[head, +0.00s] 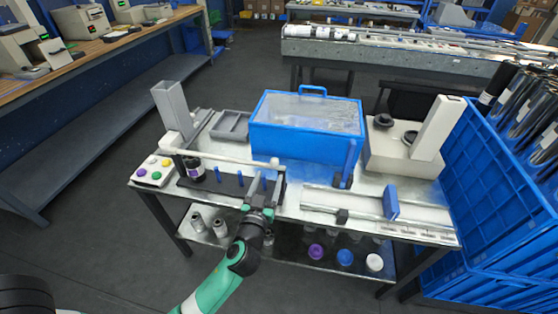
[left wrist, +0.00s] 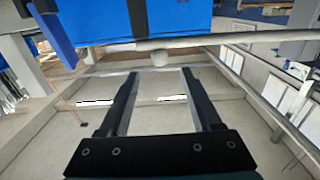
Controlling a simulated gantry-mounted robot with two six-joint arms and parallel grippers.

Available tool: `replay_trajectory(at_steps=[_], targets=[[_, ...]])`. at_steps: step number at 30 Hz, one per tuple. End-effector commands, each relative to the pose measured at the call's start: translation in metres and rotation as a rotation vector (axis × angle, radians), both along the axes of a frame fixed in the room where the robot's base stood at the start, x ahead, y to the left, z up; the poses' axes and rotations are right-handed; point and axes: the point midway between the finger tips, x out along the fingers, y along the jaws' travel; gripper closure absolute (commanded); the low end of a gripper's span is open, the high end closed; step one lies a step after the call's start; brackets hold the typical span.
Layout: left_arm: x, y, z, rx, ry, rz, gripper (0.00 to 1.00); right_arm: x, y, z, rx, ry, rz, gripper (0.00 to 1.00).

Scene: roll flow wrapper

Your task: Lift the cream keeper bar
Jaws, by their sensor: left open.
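The cream keeper bar (head: 232,158) is a long thin rod lying across above the black rack (head: 222,185) on the bench, with a rounded knob at its right end. In the left wrist view the pale bar (left wrist: 230,40) runs across the top, beyond the fingertips. My left gripper (head: 261,190) is open and empty at the front edge of the rack, near the bar's knob end. Its two dark fingers (left wrist: 155,74) stand apart in the wrist view, and the bar is not between them. My right gripper is not in view.
A dark roll (head: 194,169) sits on the rack's left, with several blue pegs along it. A button box (head: 154,171) is at the bench's left end. A blue lidded case (head: 306,142) stands behind. A rail with a blue plate (head: 391,203) lies right.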

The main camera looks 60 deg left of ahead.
Motion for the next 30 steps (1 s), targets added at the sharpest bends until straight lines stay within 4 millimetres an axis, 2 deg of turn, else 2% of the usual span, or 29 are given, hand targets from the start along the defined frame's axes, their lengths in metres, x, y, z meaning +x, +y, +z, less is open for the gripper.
replay_trajectory(at_steps=[5,13,18,29,30], targets=[[0.013,0.016,0.001,0.0,-0.001,0.004,0.35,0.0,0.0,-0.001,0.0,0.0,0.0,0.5],[0.052,0.062,0.0,0.0,-0.001,0.003,0.35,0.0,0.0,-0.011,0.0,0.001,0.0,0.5],[0.069,0.082,0.0,0.001,-0.001,0.002,0.35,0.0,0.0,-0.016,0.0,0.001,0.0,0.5],[0.074,0.088,0.001,-0.001,-0.001,-0.001,0.35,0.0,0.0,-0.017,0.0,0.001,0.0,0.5],[0.074,0.088,0.001,0.0,0.0,-0.001,0.42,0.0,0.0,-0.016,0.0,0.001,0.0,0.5]])
